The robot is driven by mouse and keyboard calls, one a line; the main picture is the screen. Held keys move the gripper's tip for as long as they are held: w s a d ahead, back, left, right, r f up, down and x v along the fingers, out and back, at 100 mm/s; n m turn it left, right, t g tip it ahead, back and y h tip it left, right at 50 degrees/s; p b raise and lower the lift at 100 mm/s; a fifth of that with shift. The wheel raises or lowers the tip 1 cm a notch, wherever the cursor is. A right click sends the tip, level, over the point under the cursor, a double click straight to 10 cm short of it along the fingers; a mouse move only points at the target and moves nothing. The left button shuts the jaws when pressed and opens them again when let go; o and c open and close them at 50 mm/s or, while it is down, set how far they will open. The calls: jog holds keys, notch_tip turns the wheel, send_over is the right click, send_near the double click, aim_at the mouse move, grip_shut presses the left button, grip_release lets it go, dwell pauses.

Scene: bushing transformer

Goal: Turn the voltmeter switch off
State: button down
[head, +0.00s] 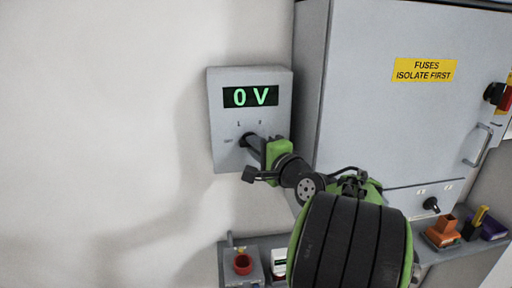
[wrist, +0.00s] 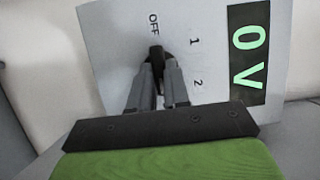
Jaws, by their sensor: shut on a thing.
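The voltmeter (head: 225,110) is a light grey wall box. Its green display (head: 250,96) reads 0 V, and it also shows in the wrist view (wrist: 247,52). The black rotary switch (wrist: 156,50) sits among marks OFF, 1 and 2. My gripper (head: 251,142) is at the lower front of the box. In the wrist view, my gripper's two grey fingers (wrist: 157,72) are shut on the switch. The visible black tip of the switch lies toward the OFF mark. The fingers hide part of the switch.
A large grey cabinet (head: 370,110) with a yellow "FUSES ISOLATE FIRST" label (head: 425,70) stands right of the voltmeter. A shelf below holds a red round part (head: 243,264), an orange part (head: 443,233) and a purple container (head: 493,226). The wall at left is bare.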

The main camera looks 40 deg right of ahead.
jog(key=shift+n, duration=0.3)
jog(key=n+g+h+b, duration=0.2)
jog(key=n, duration=0.4)
jog(key=a+n+g+h+b, duration=0.1)
jog(key=n+g+h, duration=0.2)
jog(key=n, duration=0.4)
jog(key=w+n+g+h+b, duration=0.1)
jog(key=n+g+h+b, duration=0.1)
jog(key=n, duration=0.4)
jog(key=shift+a+r+n+g+h+b, duration=0.2)
jog(key=shift+n+g+h+b, duration=0.15)
jog(key=shift+g+h, duration=0.25)
jog(key=n+h, duration=0.1)
jog(key=n, duration=0.2)
jog(key=shift+f+n+h, duration=0.25)
jog(key=shift+h, duration=0.15)
jog(key=shift+n+h, duration=0.6)
jog(key=shift+n, duration=0.8)
